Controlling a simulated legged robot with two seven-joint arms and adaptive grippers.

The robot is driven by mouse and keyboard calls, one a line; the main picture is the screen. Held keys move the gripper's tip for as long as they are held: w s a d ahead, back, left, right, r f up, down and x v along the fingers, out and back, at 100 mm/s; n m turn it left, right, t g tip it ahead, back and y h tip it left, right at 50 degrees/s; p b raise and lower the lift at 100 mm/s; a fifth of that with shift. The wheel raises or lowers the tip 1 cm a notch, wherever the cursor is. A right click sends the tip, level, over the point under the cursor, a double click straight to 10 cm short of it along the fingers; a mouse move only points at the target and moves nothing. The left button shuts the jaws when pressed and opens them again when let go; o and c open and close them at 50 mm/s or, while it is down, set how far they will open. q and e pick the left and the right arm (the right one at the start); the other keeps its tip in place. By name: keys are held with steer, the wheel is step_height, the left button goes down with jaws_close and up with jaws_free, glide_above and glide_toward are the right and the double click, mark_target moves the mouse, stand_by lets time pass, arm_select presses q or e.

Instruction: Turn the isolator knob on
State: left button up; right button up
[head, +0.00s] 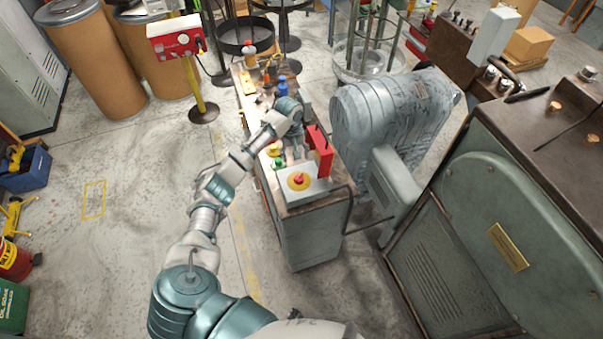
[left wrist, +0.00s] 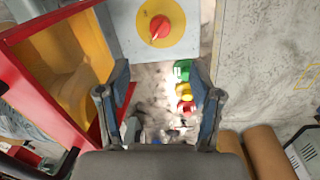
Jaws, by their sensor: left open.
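The isolator knob (head: 299,179) is a red knob on a round yellow plate, on the pale top face of a box at the near end of the narrow cabinet. In the left wrist view the knob (left wrist: 160,27) is at the top centre, beyond the fingertips, with its grip slightly slanted. My left gripper (head: 293,152) is over the cabinet, just behind the knob and apart from it. In the left wrist view its two fingers (left wrist: 161,82) are spread with nothing between them. My right gripper is in neither view.
A red open-sided box (head: 320,150) stands right beside my left gripper; its red and yellow frame (left wrist: 60,60) fills the left of the wrist view. Green, red and yellow buttons (left wrist: 183,88) lie below the knob plate. A large grey machine (head: 390,120) stands right.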

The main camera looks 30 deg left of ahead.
arm_select(q)
glide_above(298, 176)
steer(key=a, duration=0.1)
steer(key=f, duration=0.7)
steer(key=shift+s+a+f, duration=0.1)
steer(key=shift+s, duration=0.25)
steer(key=f, duration=0.2)
steer(key=d+f, duration=0.1)
steer(key=f, duration=0.2)
steer(key=shift+w+d+f, duration=0.35)
steer(key=shift+w+f, duration=0.05)
steer(key=shift+s+d+f, duration=0.15)
steer(key=shift+f, duration=0.25)
steer(key=shift+a+f, duration=0.25)
steer(key=shift+a, duration=0.45)
steer(key=c, duration=0.7)
steer(key=shift+f, duration=0.1)
steer(key=c, duration=0.4)
steer(key=shift+d, duration=0.45)
steer(key=shift+c, duration=0.2)
